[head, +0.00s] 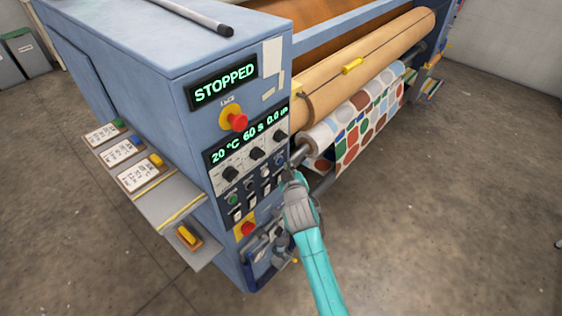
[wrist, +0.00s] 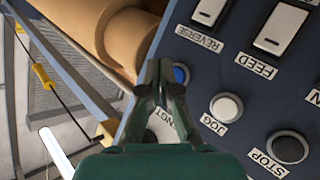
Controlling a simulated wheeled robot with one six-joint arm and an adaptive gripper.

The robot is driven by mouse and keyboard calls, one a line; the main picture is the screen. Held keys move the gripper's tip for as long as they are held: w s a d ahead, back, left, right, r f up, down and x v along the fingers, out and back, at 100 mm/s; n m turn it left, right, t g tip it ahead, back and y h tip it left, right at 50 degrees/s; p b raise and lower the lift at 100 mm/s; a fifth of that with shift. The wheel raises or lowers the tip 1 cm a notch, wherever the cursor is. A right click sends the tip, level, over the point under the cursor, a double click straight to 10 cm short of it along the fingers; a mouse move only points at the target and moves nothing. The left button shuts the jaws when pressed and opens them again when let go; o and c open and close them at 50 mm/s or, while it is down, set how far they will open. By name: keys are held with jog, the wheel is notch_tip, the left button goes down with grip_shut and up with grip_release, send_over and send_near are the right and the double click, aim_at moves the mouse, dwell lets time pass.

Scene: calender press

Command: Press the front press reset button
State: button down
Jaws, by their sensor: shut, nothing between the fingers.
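The blue button (head: 279,160) sits at the right end of the button row on the front control panel. In the wrist view the blue button (wrist: 181,74) is partly hidden behind my fingers, and I cannot read its label. My gripper (head: 291,177) is shut and empty, with its tips beside the panel's right edge. In the wrist view my gripper (wrist: 163,64) points at the panel, its tips just left of the blue button. I cannot tell whether they touch the panel. The display (head: 224,84) reads STOPPED.
A white JOG button (wrist: 226,107) and a black STOP button (wrist: 288,147) line up beside the blue one. FEED (wrist: 281,28) and REVERSE (wrist: 210,10) switches are close by. A red emergency button (head: 238,122) sits higher up. The tan roller (head: 375,55) lies right of the panel.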

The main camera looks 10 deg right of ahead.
jog(key=shift+s+d, duration=0.75)
jog(key=shift+s, duration=0.3)
jog(key=shift+s+d, duration=0.7)
jog(key=shift+s, duration=0.3)
jog(key=s+f+m+y, duration=0.1)
jog(key=s+f, duration=0.3)
jog(key=s, duration=1)
jog(key=s+f+y, duration=0.1)
jog(key=s+f, duration=0.4)
jog(key=s, duration=0.9)
jog(key=s+r+m, duration=0.1)
jog(key=s+r, duration=0.4)
jog(key=s, duration=0.6)
jog(key=s+r+m, duration=0.2)
jog(key=s+r, duration=0.4)
jog(key=s, duration=0.6)
jog(key=shift+s+a+r, duration=0.3)
jog(key=shift+a, duration=0.05)
